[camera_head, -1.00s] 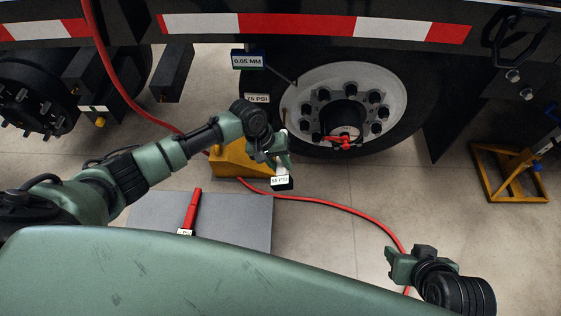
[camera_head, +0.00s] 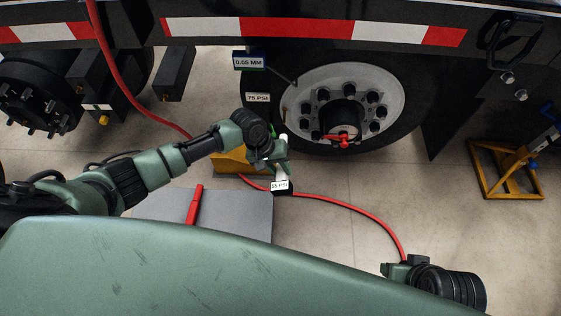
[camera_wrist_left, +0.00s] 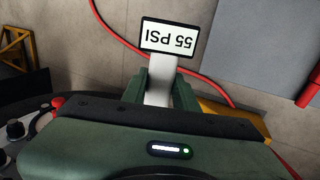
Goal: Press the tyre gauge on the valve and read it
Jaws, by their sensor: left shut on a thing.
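My left gripper (camera_head: 277,163) is shut on the white tyre gauge (camera_wrist_left: 160,72). In the head view, the gauge's display (camera_head: 280,187) hangs below the jaws at the near side of the tyre (camera_head: 268,130). The display reads 55 PSI; it appears upside down in the left wrist view. A thin stem, seemingly the valve (camera_head: 285,112), shows at the left of the pale wheel rim (camera_head: 388,82). Gauge and stem look apart; the gauge's far end is partly hidden by the gripper. My right gripper (camera_head: 393,270) is partly hidden behind my green body, its jaws unclear.
A 75 PSI label (camera_head: 258,97) and a 0.05 MM indicator (camera_head: 249,62) are by the tyre. A yellow chock (camera_head: 230,163) sits behind my left wrist. A red hose (camera_head: 345,204) crosses the floor. A red tool (camera_head: 194,205) lies on a grey mat (camera_head: 240,218). A yellow stand (camera_head: 508,170) is right.

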